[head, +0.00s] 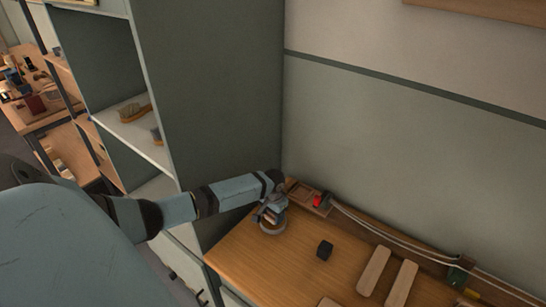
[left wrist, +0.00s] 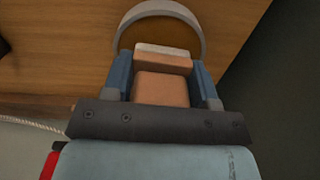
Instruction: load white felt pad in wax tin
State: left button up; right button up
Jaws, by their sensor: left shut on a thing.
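My left gripper (head: 268,208) is at the back left of the wooden bench, low over a round grey tin (head: 272,227). In the left wrist view its two blue fingers (left wrist: 163,72) are shut on the felt pad (left wrist: 163,48), which shows as a whitish strip along the far end of a tan block (left wrist: 165,88). The tin's grey rim (left wrist: 160,8) curves around the pad's far end in that view. I cannot tell whether the pad touches the tin or what the tin holds. My right gripper is not in view.
A dark block (head: 324,249) and two pale wooden bars (head: 374,270) lie right of the tin. A red item (head: 318,200) and a small wooden tray (head: 300,191) sit by the wall. A tall grey-green cabinet (head: 222,100) stands close on the left.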

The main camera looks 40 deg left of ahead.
pick_arm(q)
jog(key=shift+f, duration=0.5)
dwell(0.8)
jog(key=shift+s+f, duration=0.1)
dwell(1.2)
notch_tip(320, 180, up, 5)
jog(key=p, duration=0.6)
jog(key=shift+r, duration=1.1)
